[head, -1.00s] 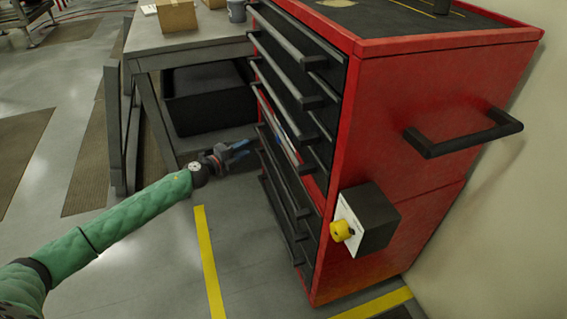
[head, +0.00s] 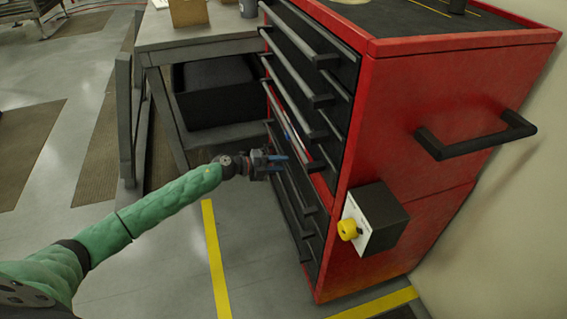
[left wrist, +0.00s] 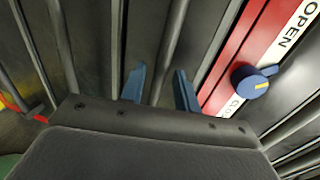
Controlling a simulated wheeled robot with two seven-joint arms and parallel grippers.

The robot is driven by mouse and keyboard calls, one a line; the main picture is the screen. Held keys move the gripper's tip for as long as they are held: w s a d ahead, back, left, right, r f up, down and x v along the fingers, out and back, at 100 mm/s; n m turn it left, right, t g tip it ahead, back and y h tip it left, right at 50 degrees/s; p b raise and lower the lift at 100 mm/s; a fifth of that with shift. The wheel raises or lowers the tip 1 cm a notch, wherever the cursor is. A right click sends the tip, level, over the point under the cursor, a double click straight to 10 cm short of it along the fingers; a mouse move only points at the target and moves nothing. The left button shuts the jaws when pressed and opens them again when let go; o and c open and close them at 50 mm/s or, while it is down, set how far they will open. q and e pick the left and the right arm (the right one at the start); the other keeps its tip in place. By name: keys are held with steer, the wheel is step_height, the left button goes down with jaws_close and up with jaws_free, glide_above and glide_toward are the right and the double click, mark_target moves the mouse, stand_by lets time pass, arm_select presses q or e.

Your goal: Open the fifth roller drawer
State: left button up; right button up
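The red roller cabinet (head: 440,110) stands at the right of the head view, with a stack of dark drawers and long bar handles on its left-facing front. The fifth drawer's handle (head: 300,196), counted from the top, looks to be the one just below the red strip, partly behind my gripper. My left gripper (head: 281,165) is at that handle. In the left wrist view, its blue fingers (left wrist: 160,72) stand apart, with a dark bar (left wrist: 172,45) running between them. I cannot tell whether they touch it. The drawers in view look closed. My right gripper is not in view.
A red strip with an OPEN label (left wrist: 293,22) and a blue knob (left wrist: 250,81) crosses the front beside the fingers. A black box with a yellow knob (head: 348,229) sticks out from the cabinet's side. A grey workbench (head: 190,38) stands behind.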

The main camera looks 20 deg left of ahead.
arm_select(q)
steer(key=shift+x, duration=0.85)
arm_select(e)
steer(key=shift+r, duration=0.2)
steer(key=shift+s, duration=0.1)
arm_select(q)
steer(key=shift+c, duration=0.4)
jaws_close()
